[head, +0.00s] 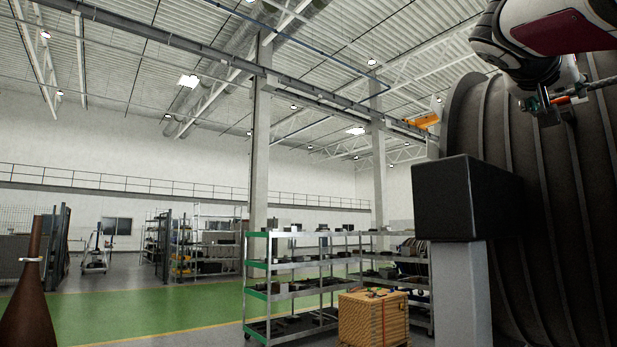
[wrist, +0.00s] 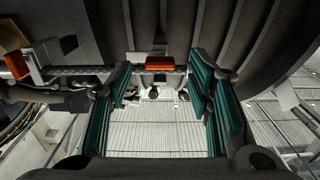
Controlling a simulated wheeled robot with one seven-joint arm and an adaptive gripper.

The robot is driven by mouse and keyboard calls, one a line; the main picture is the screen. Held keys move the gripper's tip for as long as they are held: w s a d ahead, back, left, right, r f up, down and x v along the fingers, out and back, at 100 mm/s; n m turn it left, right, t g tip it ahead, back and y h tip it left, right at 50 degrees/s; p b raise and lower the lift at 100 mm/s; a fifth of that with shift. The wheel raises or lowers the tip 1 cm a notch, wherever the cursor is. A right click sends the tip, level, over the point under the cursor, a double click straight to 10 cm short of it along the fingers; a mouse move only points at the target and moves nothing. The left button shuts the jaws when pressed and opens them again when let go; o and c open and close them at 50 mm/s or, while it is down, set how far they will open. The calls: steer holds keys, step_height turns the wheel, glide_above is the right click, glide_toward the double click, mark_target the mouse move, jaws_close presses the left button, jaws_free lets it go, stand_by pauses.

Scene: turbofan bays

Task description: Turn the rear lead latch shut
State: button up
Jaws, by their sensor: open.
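In the wrist view, my gripper (wrist: 160,80) is open, with one green-padded finger at each side. A small orange-red block (wrist: 160,63) shows between the fingertips, in line with a grey braided lead (wrist: 95,71). I see a gap on both sides of it, and cannot tell its depth from the fingertips. A second orange-red piece (wrist: 16,66) sits by a pale bracket at the left. I cannot tell which piece is the rear latch, or whether either is turned shut. In the head view, an orange piece (head: 562,100) shows beside my gripper, below my arm, at the upper right.
A large dark ribbed engine casing (head: 530,190) fills the right of the head view, close behind my gripper. A metal shelf rack (head: 300,262) and a wooden crate (head: 373,318) stand lower down. Green floor (head: 150,308) is open at the left, past a brown cone (head: 28,300).

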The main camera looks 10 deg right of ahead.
steer(key=shift+x, duration=0.95)
jaws_close()
